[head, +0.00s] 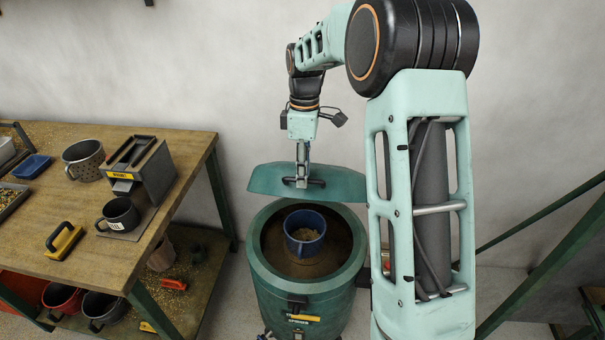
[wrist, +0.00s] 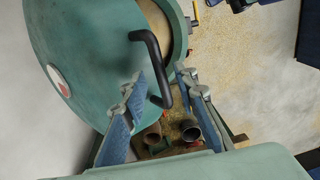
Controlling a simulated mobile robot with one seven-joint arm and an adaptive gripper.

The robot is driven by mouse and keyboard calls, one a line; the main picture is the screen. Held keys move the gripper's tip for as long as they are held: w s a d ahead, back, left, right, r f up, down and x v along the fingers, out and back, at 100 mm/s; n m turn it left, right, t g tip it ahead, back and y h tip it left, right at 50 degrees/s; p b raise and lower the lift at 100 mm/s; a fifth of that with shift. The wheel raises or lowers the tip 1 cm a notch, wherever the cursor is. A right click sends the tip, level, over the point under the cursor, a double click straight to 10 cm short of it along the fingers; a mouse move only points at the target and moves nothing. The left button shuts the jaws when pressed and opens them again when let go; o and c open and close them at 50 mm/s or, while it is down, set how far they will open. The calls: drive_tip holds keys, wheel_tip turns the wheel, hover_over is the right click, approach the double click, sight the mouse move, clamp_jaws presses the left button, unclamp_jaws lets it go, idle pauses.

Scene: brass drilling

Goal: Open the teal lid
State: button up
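The teal lid (head: 335,184) stands raised and tilted at the back of the round green drum (head: 305,285), whose mouth is uncovered. It fills the left of the wrist view (wrist: 75,60). Its black bar handle (head: 314,183) faces my gripper (head: 302,168). In the wrist view, the handle (wrist: 152,58) reaches between the fingertips of my gripper (wrist: 162,82). The blue fingers are spread, with gaps beside the handle. I cannot tell whether one finger touches it.
A blue pot (head: 305,232) with grainy contents sits inside the drum. A wooden workbench (head: 85,240) at left carries a grey machine (head: 140,165), mugs and a yellow-black brush (head: 64,240). A green metal frame stands at right. The wall is close behind the lid.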

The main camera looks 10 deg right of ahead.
drive_tip(key=shift+w+d+r+p, duration=0.15)
drive_tip(key=shift+w+r+p, duration=0.2)
drive_tip(key=shift+r+p, duration=0.3)
drive_tip(key=shift+w+d+r+p, duration=0.1)
drive_tip(key=shift+w+r+p, duration=0.3)
drive_tip(key=shift+r+p, duration=0.25)
drive_tip(key=shift+w+d+r+p, duration=0.15)
drive_tip(key=shift+w+r+p, duration=0.2)
drive_tip(key=shift+r+p, duration=0.3)
drive_tip(key=shift+w+d+r, duration=0.2)
drive_tip(key=shift+w+r, duration=0.4)
drive_tip(key=shift+r, duration=0.35)
drive_tip(key=shift+w+d+r, duration=0.2)
drive_tip(key=shift+w+r, duration=0.4)
drive_tip(key=shift+r, duration=0.3)
drive_tip(key=shift+c, duration=0.3)
